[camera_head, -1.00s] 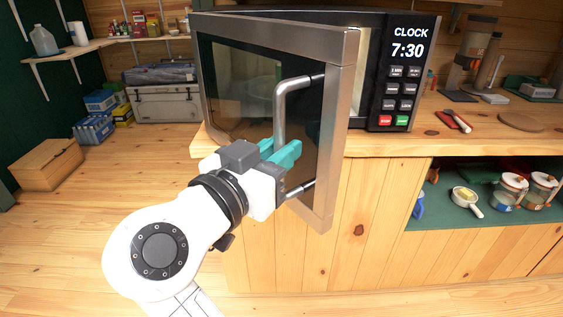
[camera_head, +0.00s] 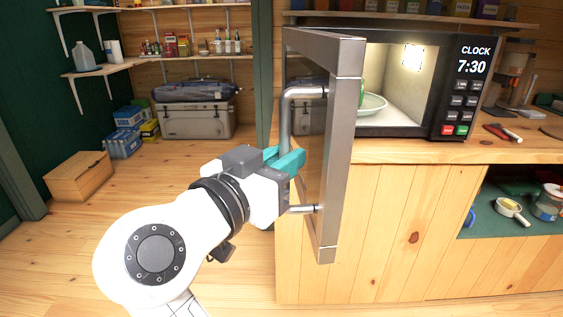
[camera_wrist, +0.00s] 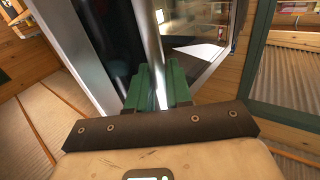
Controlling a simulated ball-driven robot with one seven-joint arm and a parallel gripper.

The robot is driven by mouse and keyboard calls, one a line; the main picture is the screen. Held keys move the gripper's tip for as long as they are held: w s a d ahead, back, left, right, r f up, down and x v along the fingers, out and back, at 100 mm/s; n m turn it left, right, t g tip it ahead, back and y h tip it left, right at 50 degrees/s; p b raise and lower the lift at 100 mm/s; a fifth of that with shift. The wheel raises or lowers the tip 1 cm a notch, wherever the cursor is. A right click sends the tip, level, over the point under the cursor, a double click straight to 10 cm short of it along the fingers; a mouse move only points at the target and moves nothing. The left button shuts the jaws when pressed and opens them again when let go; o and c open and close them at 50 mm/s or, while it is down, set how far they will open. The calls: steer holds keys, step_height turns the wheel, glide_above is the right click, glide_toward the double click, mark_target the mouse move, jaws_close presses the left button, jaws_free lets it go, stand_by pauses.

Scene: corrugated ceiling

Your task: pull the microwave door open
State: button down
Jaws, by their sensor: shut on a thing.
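The microwave (camera_head: 452,95) stands on the wooden counter with its clock reading 7:30. Its door (camera_head: 343,150) is swung wide open towards me, seen nearly edge-on in the head view. The metal door handle (camera_head: 286,122) is a vertical bar on the door's outer face. My gripper (camera_head: 290,160) has its teal fingers closed around the lower part of this bar. In the wrist view the fingers (camera_wrist: 160,85) sit on both sides of the bright bar. Inside the lit cavity a pale plate (camera_head: 372,104) and part of a green item (camera_head: 362,90) show; the door hides the rest.
The counter (camera_head: 420,152) lies under the microwave, with a red-handled tool (camera_head: 500,133) to the right. A grey cooler (camera_head: 196,120) and a wooden box (camera_head: 80,176) stand on the floor at left.

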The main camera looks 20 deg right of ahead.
steer(key=shift+w+d, duration=0.15)
steer(key=shift+w, duration=0.05)
steer(key=c, duration=1.2)
jaws_free()
steer(key=shift+d, duration=0.1)
steer(key=shift+o, duration=0.2)
steer(key=v, duration=1)
steer(key=shift+s+a, duration=0.25)
steer(key=shift+a, duration=0.1)
